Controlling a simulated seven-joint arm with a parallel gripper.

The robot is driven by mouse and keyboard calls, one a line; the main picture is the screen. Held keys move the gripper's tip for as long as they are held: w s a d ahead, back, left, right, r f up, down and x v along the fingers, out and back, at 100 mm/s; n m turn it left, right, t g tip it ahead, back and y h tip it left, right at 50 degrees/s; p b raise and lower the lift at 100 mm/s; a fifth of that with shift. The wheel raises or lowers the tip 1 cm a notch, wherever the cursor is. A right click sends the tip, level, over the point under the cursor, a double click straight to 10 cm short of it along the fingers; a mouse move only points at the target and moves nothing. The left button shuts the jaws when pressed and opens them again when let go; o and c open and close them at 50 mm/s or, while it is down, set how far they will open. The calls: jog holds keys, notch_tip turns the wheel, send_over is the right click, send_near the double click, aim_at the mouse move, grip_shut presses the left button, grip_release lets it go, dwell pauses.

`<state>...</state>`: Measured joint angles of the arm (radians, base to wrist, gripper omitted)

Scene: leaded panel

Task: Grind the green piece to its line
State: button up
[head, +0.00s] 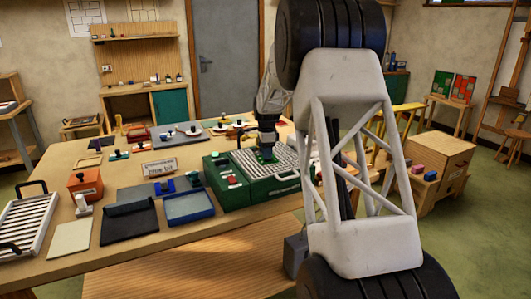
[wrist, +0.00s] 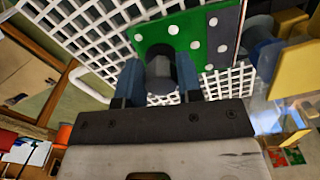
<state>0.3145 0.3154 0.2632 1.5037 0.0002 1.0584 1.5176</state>
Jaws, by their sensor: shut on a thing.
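My gripper (head: 267,148) is low over the green grinder (head: 250,190), at its white grid top (head: 283,158). In the wrist view, my gripper's two blue fingers (wrist: 160,66) are closed on a dark grey round knob. Beyond the knob is the flat green piece (wrist: 178,32), with several white dots and a dark grey strip (wrist: 226,35) along its right side. The piece is over the white grid (wrist: 85,40); I cannot tell whether it touches it. In the head view my gripper and arm hide most of the piece, and the grinding wheel cannot be made out.
A blue tray (head: 190,207), a black tray (head: 128,222) and an orange box (head: 85,183) are left of the grinder. A white slatted rack (head: 28,222) is at the far left. Several small knobbed pieces lie along the back. The table's front strip is clear.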

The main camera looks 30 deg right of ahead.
jog(key=shift+w+d, duration=0.1)
jog(key=shift+d, duration=1.05)
jog(key=shift+d, duration=0.25)
jog(key=shift+d, duration=1.1)
jog(key=shift+d, duration=0.1)
jog(key=shift+a, duration=0.3)
jog(key=shift+a, duration=1.1)
jog(key=shift+a, duration=0.4)
